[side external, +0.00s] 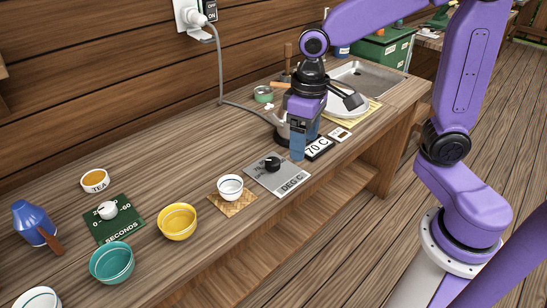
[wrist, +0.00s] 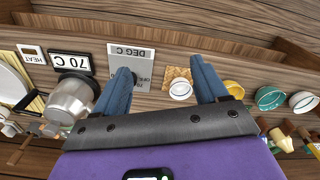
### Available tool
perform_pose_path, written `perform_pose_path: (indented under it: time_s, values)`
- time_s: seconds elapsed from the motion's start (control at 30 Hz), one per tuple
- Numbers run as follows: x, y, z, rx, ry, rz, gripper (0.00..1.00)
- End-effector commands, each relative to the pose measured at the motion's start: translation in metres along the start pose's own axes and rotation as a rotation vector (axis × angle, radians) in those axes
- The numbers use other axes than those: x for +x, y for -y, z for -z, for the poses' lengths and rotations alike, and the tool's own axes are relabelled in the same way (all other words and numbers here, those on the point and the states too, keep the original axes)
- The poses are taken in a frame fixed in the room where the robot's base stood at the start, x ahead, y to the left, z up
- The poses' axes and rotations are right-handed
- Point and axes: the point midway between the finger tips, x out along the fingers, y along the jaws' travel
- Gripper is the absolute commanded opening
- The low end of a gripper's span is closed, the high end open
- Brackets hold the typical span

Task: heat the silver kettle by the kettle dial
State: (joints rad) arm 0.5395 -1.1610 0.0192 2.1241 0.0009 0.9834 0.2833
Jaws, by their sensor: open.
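In the side external view the kettle (side external: 282,131) is mostly hidden behind my gripper. The kettle dial, a black knob (side external: 272,163), stands on a grey plate (side external: 292,181) marked DEG C. My gripper (side external: 303,145) is open and empty, with fingers pointing down beside the plate, between dial and display. Its fingers spread wide in the wrist view (wrist: 163,75).
A small white bowl (side external: 230,187) on a woven mat stands left of the dial plate. A yellow bowl (side external: 177,222), a teal bowl (side external: 112,262) and a green SECONDS plate (side external: 128,226) lie further left. A HEAT card (side external: 339,134) and sink (side external: 368,80) are to the right.

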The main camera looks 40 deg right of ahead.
Motion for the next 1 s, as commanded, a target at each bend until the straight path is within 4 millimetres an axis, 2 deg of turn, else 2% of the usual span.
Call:
perform_pose_path:
  time_s: [0.03, 0.2, 0.5, 0.7, 0.87, 1.0]
  values:
    - [0.001, -0.006, 0.015, 0.061, 0.002, -0.001, 0.73]
    - [0.002, -0.030, 0.056, 0.266, 0.005, -0.004, 0.73]
    - [0.009, -0.085, 0.112, 0.612, 0.010, -0.008, 0.73]
    - [0.013, -0.110, 0.127, 0.746, 0.012, -0.010, 0.73]
    - [0.017, -0.116, 0.129, 0.777, 0.013, -0.010, 0.73]
    - [0.030, -0.116, 0.129, 0.777, 0.016, -0.011, 0.73]
